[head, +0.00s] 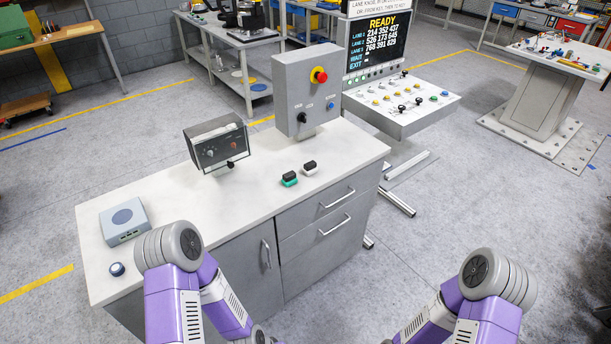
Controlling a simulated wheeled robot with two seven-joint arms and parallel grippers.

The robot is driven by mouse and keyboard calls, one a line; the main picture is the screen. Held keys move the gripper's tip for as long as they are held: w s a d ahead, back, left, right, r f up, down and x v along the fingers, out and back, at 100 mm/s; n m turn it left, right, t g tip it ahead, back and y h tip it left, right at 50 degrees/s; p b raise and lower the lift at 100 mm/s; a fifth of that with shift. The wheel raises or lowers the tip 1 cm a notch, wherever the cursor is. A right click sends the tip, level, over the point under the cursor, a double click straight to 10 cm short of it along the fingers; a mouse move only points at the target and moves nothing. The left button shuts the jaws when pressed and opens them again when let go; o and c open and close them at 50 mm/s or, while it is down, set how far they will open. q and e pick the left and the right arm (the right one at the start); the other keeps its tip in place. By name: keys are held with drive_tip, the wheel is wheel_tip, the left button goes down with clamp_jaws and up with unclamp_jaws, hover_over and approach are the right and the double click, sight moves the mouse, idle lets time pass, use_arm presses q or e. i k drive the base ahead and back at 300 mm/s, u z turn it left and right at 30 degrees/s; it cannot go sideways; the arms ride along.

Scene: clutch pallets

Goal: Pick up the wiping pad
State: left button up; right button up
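No thing in the head view is plainly labelled as the wiping pad. Two small block-shaped items with dark tops lie close together on the white cabinet top (240,190): one with a green lower part (289,180) and one with a white lower part (309,168). Either could be a pad; I cannot tell at this size. My purple arms show at the bottom left and bottom right, short of these items. Both grippers are outside the picture.
A dark control box (217,146), a grey box with a red button (309,88), a blue-grey box (124,220) and a small dark-blue knob (117,269) stand on the cabinet top. Drawer handles (337,198) project in front. A console (400,108) stands behind right.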

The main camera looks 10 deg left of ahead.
sight(289, 178)
drive_tip(key=i, duration=0.55)
drive_tip(key=u, duration=0.8)
